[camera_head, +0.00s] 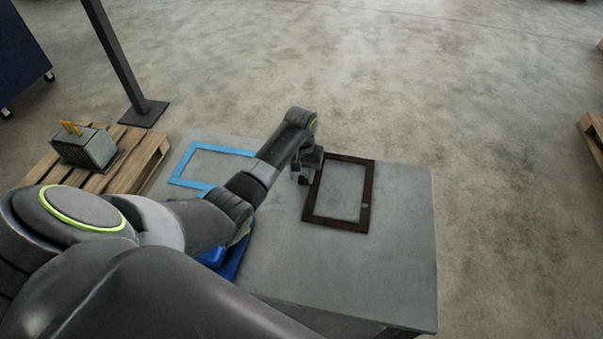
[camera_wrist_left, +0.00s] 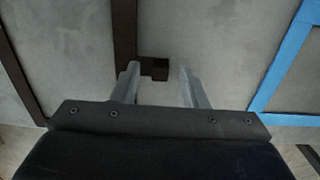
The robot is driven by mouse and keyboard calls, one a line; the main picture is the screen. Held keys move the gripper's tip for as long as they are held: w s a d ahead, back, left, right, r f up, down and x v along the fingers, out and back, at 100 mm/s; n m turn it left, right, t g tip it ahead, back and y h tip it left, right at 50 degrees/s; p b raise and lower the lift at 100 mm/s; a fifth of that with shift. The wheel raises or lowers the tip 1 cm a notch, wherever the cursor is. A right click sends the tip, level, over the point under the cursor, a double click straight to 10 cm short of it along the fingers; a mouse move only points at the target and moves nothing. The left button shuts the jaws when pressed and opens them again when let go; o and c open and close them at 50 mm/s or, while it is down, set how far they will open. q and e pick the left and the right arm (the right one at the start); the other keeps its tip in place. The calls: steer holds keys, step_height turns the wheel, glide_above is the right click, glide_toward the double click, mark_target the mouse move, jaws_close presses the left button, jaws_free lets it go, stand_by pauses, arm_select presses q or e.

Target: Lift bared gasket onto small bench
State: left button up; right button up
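The gasket, a dark brown rectangular frame (camera_head: 368,190), lies flat on a grey bench top (camera_head: 400,260) in the head view. One long side of it shows in the left wrist view (camera_wrist_left: 124,30), with a small dark tab (camera_wrist_left: 154,68) sticking out. My left gripper (camera_head: 304,178) is at the left edge of the frame. In the left wrist view its two fingers (camera_wrist_left: 160,78) are apart, with the tab between or just beyond their tips. Whether they touch it I cannot tell. My right gripper is not in view.
A blue rectangular outline (camera_head: 185,165) lies on the bench left of the gasket, partly hidden by my arm. A blue object (camera_head: 235,262) shows under my arm. A grey block with yellow handles (camera_head: 85,148) sits on a wooden pallet (camera_head: 145,150).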

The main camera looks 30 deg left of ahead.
arm_select(q)
step_height(320, 180, up, 17)
steer(key=p, duration=0.5)
steer(key=shift+w+a+r+p, duration=0.2)
steer(key=shift+w+a+p, duration=0.05)
steer(key=shift+p, duration=0.15)
